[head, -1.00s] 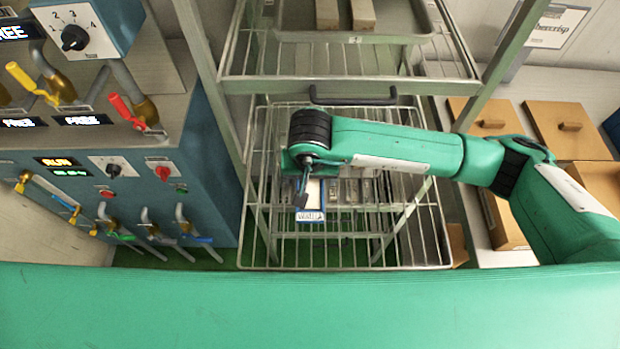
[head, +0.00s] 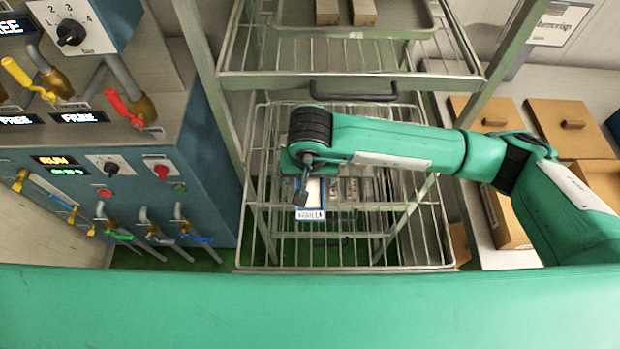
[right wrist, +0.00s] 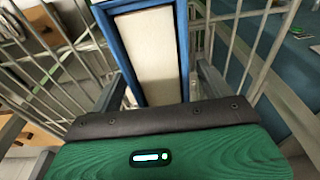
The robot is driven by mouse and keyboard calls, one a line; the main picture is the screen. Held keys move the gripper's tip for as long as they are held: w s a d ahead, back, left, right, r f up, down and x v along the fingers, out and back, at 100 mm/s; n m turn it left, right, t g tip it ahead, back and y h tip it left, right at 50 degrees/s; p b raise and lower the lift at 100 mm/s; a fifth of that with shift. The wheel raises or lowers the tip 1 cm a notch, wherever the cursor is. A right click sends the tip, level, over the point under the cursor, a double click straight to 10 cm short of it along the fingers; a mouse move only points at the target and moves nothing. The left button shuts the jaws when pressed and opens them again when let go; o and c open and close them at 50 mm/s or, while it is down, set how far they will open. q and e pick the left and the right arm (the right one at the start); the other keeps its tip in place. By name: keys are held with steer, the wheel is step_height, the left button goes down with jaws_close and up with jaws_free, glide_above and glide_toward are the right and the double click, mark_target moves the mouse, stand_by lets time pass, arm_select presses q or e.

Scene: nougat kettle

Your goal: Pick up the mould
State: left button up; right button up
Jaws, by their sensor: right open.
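The mould (head: 313,192) has a blue frame, a white filling and a label that seems to read "VANILLA". In the head view it is at the wire rack below my right wrist, partly hidden by my gripper. In the right wrist view the mould (right wrist: 155,55) shows large, its near end running down behind the gripper's dark edge. My right gripper (head: 304,188) is open, and in the right wrist view its fingers (right wrist: 163,88) stand on either side of the mould, with gaps visible. I cannot tell their exact depth along it. My left gripper is not in view.
The wire rack (head: 245,215) has bars around the mould and grey metal pieces (head: 350,190) to its right. An upper shelf with a tray (head: 405,38) hangs above. A blue control cabinet (head: 150,190) with valves stands left. Wooden-lidded boxes (head: 570,128) are at right.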

stand_by(0.4)
steer(key=c, duration=1.3)
steer(key=shift+o, duration=0.2)
